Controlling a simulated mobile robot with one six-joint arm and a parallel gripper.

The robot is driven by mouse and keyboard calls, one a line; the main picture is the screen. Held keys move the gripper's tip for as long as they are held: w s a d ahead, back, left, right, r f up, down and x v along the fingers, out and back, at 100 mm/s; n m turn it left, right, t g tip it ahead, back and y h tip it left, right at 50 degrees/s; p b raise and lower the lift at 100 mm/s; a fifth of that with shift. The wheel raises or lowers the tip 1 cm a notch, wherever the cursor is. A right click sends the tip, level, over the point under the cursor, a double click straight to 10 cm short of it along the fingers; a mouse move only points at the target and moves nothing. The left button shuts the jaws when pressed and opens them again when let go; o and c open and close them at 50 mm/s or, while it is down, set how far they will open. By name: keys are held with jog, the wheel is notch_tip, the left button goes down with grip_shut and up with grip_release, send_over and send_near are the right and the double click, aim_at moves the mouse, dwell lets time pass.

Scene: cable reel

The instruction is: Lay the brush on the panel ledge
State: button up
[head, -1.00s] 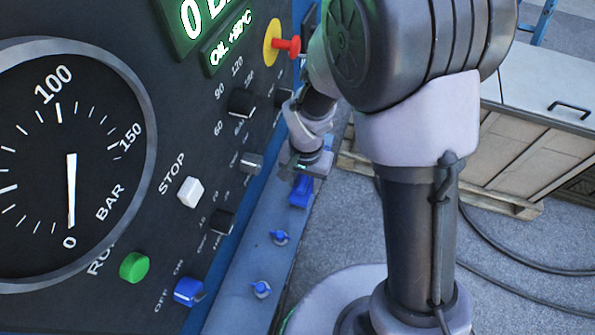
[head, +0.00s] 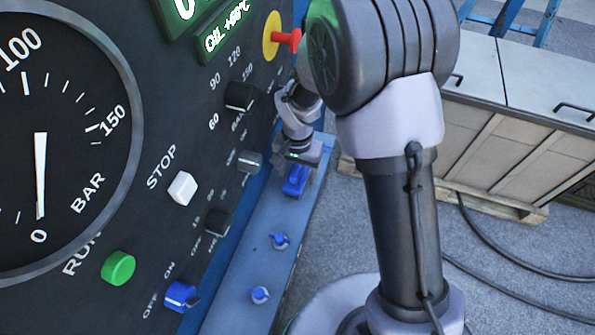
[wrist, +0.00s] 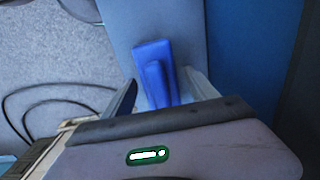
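The blue brush (wrist: 152,68), a flat block with a raised grip, is over the blue-grey panel ledge (wrist: 185,22) and looks laid flat on it. In the head view the brush (head: 296,181) shows at the ledge's far end, just below my gripper (head: 300,167). In the wrist view my gripper (wrist: 163,82) has its two fingers spread, one on each side of the brush grip, with gaps on both sides. The bristles are hidden, and I cannot be sure the brush's underside touches the ledge.

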jog(key=shift+r, duration=0.15)
notch_tip(320, 180, up, 12)
jog(key=p, duration=0.5)
jog(key=shift+r, duration=0.1)
notch_tip(320, 180, up, 10)
jog(key=f+t, duration=0.1)
jog(key=t, duration=0.1)
send_over(298, 167)
jog(key=s+d, duration=0.3)
jog(key=s+d+r+t+y, duration=0.1)
jog(key=s+d+r+t, duration=0.1)
jog(key=s+r, duration=0.3)
jog(key=s+d+r+t+y, duration=0.1)
jog(key=s+d+r, duration=0.3)
jog(key=s, duration=0.6)
jog(key=shift+s+r+t, duration=0.35)
jog(key=shift+r+t, duration=0.05)
jog(key=shift+r, duration=0.3)
